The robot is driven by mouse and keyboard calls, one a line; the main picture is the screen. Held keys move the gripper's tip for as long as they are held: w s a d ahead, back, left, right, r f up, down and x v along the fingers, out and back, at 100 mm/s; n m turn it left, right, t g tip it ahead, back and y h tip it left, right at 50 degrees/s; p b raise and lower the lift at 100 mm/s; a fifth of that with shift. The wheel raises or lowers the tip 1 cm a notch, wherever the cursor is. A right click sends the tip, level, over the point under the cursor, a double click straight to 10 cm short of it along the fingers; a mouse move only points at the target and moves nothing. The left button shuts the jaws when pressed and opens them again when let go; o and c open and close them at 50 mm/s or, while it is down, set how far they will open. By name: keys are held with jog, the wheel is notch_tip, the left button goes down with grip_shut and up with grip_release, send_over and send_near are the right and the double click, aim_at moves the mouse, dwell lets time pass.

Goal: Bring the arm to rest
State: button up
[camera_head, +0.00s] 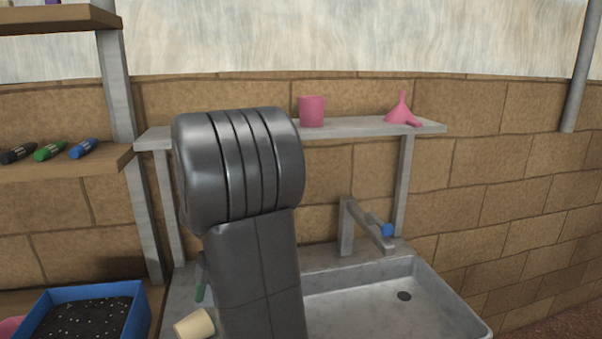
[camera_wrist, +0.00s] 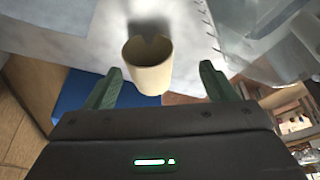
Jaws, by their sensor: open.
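My gripper (camera_wrist: 158,88) shows in the wrist view with its two green fingers spread apart. It is open, and nothing is clasped between the fingers. A cream paper plug or cup (camera_wrist: 148,74) stands on the pale surface beyond the fingertips, in line with the gap. I cannot tell how far it is from the fingers. In the head view the same kind of cream cup (camera_head: 194,324) lies tilted at the left end of the sink counter. My dark grey arm fills the middle of the head view and hides most of the gripper.
A sink (camera_head: 390,305) with a tap (camera_head: 366,228) is at the right. A blue tray of soil (camera_head: 140,318) is at the lower left. Markers lie on the left shelf (camera_head: 60,166).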

jog(key=shift+x, duration=1.3)
jog(key=shift+r, duration=0.1)
